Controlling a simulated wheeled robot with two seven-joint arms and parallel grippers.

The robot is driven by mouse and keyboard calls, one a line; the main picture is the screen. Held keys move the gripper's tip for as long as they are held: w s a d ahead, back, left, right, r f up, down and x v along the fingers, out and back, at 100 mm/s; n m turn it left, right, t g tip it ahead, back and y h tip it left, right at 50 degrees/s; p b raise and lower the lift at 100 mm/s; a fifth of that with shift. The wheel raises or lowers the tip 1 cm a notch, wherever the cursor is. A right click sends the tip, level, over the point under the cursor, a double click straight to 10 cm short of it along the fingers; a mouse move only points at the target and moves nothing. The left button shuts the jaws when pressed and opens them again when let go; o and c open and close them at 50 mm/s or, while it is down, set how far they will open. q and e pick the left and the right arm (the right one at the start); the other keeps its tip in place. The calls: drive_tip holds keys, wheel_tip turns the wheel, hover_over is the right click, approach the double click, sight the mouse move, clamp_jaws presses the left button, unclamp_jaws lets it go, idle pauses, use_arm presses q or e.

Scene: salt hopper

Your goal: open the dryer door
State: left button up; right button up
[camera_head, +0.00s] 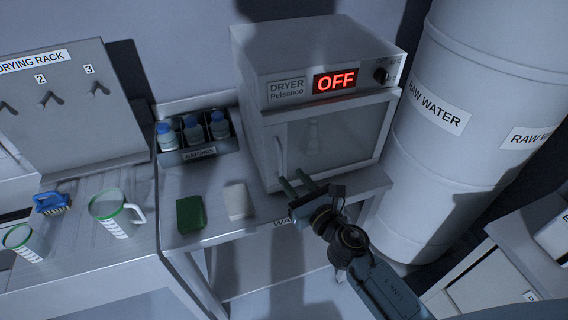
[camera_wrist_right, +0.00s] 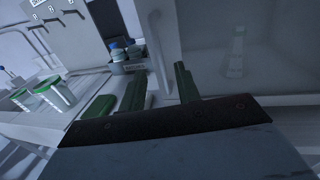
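The dryer (camera_head: 300,60) stands on the bench with its display reading OFF in red. Its glass door (camera_head: 335,138) is shut, with a pale vertical handle (camera_head: 279,157) at the door's left edge. My right gripper (camera_head: 294,181) is at the door's lower left, just below the handle in the head view. Its two green fingers are apart with nothing held. In the right wrist view the fingers (camera_wrist_right: 160,84) point toward the dryer, with a pale upright bar, apparently the handle (camera_wrist_right: 155,42), between them; contact cannot be told. My left gripper is out of view.
A rack of blue-capped bottles (camera_head: 195,132), a green block (camera_head: 190,214) and a white block (camera_head: 238,201) are left of the dryer. Green-rimmed jugs (camera_head: 113,211) stand farther left. A large raw water barrel (camera_head: 455,120) stands close on the right.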

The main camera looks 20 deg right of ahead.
sight(282, 165)
drive_tip(key=x, duration=0.5)
drive_tip(key=shift+w, duration=0.1)
clamp_jaws()
